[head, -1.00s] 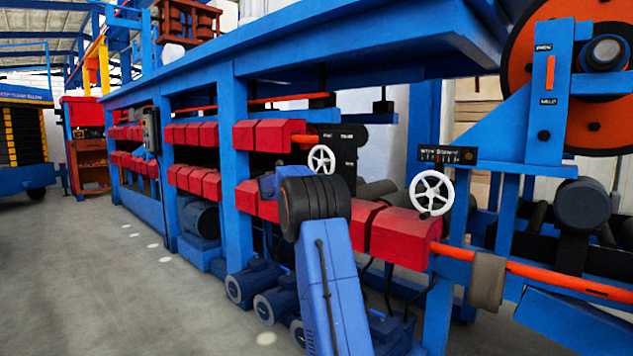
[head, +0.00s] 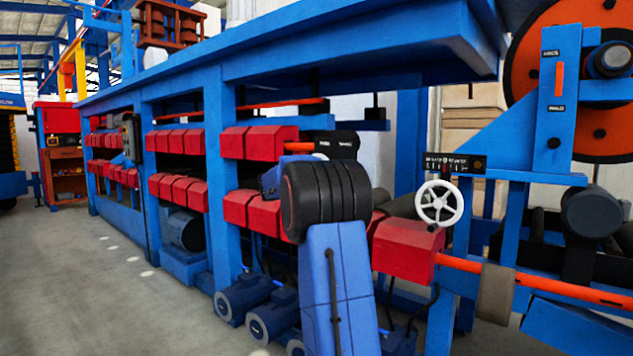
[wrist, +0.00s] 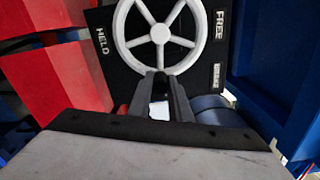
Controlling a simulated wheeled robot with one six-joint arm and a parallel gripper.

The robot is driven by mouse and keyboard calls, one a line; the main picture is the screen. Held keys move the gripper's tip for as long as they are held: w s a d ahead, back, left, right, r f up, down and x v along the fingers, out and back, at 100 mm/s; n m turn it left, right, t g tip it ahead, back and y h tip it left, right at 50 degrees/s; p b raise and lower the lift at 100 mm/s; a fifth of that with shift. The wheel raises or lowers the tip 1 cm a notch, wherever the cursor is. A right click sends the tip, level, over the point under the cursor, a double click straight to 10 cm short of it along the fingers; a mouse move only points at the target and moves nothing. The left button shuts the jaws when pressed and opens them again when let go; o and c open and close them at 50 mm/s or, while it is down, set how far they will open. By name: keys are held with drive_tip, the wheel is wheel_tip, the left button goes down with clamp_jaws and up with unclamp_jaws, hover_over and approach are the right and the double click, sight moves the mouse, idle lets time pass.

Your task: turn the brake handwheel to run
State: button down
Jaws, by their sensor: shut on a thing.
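The white spoked handwheel (wrist: 160,34) stands on a black plate (wrist: 122,62) in the wrist view. The plate reads HELD on the left and FREE on the right, with a smaller unreadable label below FREE. My gripper (wrist: 158,80) is at the bottom of the wheel, shut on its rim between the two dark fingers. The wheel's top is cut off by the frame. In the head view my arm covers most of this wheel, and the gripper is hidden behind the arm.
A second white handwheel (head: 439,203) stands to the right in the head view, below a black label strip (head: 455,163). Red boxes (wrist: 62,75) flank the wheel at left and a blue post (wrist: 268,75) at right. Open floor (head: 110,285) lies at left.

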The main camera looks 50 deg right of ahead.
drive_tip(key=shift+r+n, duration=0.45)
drive_tip(key=shift+n, duration=0.15)
drive_tip(key=c, duration=1.6)
unclamp_jaws()
drive_tip(key=shift+c, duration=0.2)
drive_tip(key=shift+a, duration=0.15)
drive_tip(key=s+a, duration=0.1)
drive_tip(key=a, duration=1.6)
drive_tip(key=shift+s, duration=0.15)
